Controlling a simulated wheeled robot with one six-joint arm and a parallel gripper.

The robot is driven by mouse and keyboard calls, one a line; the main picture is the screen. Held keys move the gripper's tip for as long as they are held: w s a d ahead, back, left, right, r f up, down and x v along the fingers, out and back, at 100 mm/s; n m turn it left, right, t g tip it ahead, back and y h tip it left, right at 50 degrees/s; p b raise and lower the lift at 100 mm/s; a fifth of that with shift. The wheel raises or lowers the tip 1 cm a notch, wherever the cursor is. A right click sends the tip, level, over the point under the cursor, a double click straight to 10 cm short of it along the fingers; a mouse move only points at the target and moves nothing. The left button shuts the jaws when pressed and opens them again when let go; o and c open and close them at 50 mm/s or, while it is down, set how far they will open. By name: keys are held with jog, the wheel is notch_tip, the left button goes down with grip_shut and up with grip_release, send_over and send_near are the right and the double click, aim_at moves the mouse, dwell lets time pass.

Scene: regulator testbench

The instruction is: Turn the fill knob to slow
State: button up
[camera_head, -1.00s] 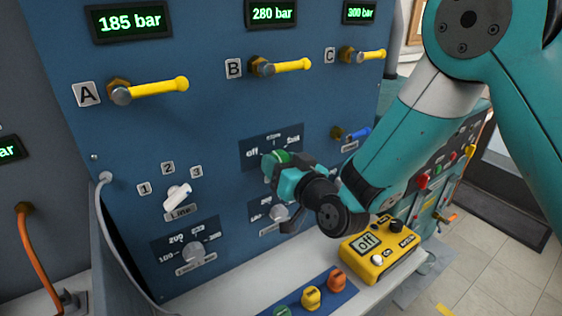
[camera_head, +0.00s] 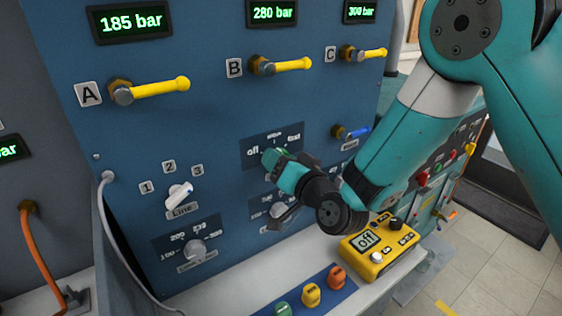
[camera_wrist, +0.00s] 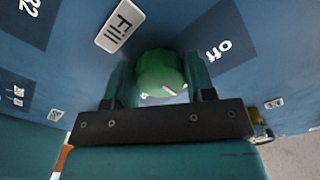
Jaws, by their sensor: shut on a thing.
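The green fill knob (camera_wrist: 160,73) sits on the blue panel, with a "Fill" label and an "off" mark beside it in the wrist view. My gripper (camera_wrist: 158,88) is shut on the knob, one finger on each side of it. A short white pointer line shows on the knob's near edge. In the head view my gripper (camera_head: 275,165) covers most of the knob, over the dark scale plate (camera_head: 262,145) marked "off", "slow" and "fast". Which mark the knob points at is hard to tell.
Below my gripper is another grey knob (camera_head: 279,210). A white line selector (camera_head: 179,194) and a grey knob (camera_head: 194,251) are to the left. A yellow box (camera_head: 378,250) reading "off" stands on the ledge. Yellow levers (camera_head: 150,88) stick out above.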

jog(key=o, duration=0.9)
jog(key=shift+o, duration=0.2)
jog(key=b+v, duration=1.7)
jog(key=b, duration=0.6)
jog(key=shift+s+b, duration=0.2)
jog(key=shift+b, duration=0.1)
jog(key=shift+d, duration=0.15)
